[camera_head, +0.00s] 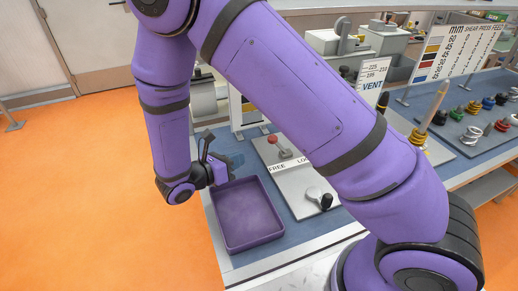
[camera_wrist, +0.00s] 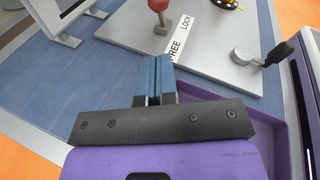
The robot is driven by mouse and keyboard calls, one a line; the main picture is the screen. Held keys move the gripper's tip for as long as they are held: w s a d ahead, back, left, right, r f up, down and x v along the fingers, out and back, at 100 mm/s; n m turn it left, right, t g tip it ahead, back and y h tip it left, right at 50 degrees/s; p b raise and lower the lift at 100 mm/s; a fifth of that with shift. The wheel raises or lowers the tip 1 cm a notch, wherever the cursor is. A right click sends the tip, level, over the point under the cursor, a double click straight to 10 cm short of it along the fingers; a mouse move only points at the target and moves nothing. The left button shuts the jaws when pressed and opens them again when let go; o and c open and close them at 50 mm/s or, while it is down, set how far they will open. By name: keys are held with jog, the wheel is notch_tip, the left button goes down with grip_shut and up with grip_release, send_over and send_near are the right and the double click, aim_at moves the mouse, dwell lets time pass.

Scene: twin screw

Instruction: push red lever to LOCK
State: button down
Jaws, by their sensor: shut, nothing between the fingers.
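The red lever (camera_head: 273,140) stands on a light grey plate (camera_head: 290,186) in the head view, with FREE on its left and a partly hidden LOCK label on its right. In the wrist view the red knob (camera_wrist: 158,6) is at the top edge, by the FREE end of the white label strip (camera_wrist: 180,38). My gripper (camera_wrist: 153,62) is shut and empty, with its blue fingers pointing at the plate's near edge. The fingertips are apart from the lever, short of it. In the head view my gripper (camera_head: 232,162) is left of the plate, partly hidden.
An empty purple tray (camera_head: 247,243) lies just beside my gripper, in front of the plate. A grey crank with a black knob (camera_head: 322,199) sits on the same plate. A sign panel (camera_head: 372,78) stands behind. Blue bench surface (camera_wrist: 75,88) is clear left of my gripper.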

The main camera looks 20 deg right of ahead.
jog(key=shift+d, duration=0.1)
send_near(279, 146)
jog(key=w+d, duration=0.2)
jog(key=d, duration=0.1)
jog(key=shift+d, duration=0.25)
dwell(0.3)
jog(key=shift+w+r, duration=0.1)
